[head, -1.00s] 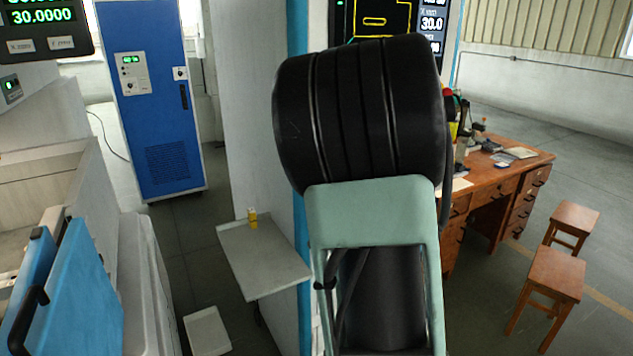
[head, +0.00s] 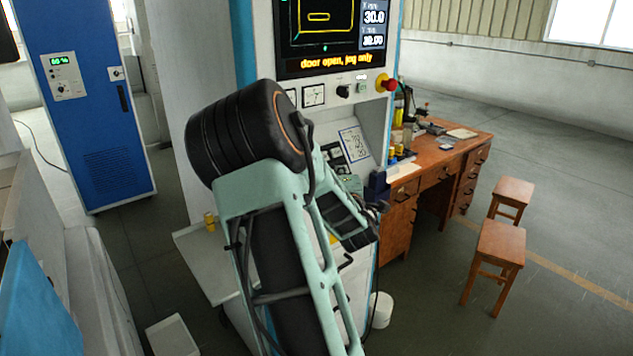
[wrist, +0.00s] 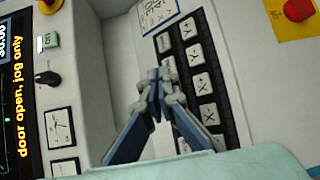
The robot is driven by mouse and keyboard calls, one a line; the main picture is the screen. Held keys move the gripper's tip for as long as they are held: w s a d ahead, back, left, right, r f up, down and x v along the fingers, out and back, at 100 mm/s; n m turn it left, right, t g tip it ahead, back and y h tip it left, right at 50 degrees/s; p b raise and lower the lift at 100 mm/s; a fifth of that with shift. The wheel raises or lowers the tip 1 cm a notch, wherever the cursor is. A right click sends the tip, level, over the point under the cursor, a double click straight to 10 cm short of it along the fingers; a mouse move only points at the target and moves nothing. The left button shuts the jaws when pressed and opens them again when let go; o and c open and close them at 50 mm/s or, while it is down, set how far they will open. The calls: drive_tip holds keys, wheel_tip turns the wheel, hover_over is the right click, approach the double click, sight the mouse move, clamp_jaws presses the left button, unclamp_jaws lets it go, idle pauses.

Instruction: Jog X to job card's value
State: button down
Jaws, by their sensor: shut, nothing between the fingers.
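My gripper (wrist: 160,82) is shut and empty; its blue fingers meet in the wrist view. The tips are in front of the jog keypad (wrist: 201,84), hiding part of its left key column. I cannot tell whether they touch a key. Several white keys bear X or Y labels, seen sideways. The job card (wrist: 161,12), white with blue handwriting, is beside the keypad; in the head view the card (head: 355,143) is too small to read surely. The screen (head: 330,36) shows X 30.0 and "door open, jog only". In the head view my arm crosses the console.
A wooden desk (head: 445,145) and two stools (head: 495,245) stand right. A grey shelf (head: 200,260) and blue cabinet (head: 85,110) are left.

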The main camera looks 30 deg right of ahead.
drive_tip(key=w+f+b, duration=0.3)
drive_tip(key=w+f, duration=0.2)
drive_tip(key=w, duration=0.2)
drive_tip(key=shift+a+b, duration=0.3)
drive_tip(key=shift+f, duration=0.15)
idle(1.2)
drive_tip(key=shift+w+f+b, duration=0.15)
drive_tip(key=shift+w+b, duration=0.2)
drive_tip(key=shift+b, duration=0.25)
drive_tip(key=shift+w+a+f+b, duration=0.1)
drive_tip(key=shift+w+f+b, duration=0.15)
drive_tip(key=shift+w+b, duration=0.15)
idle(0.4)
drive_tip(key=shift+s+r, duration=0.1)
drive_tip(key=shift+s, duration=0.05)
drive_tip(key=shift+s+r, duration=0.4)
drive_tip(key=shift+s, duration=0.2)
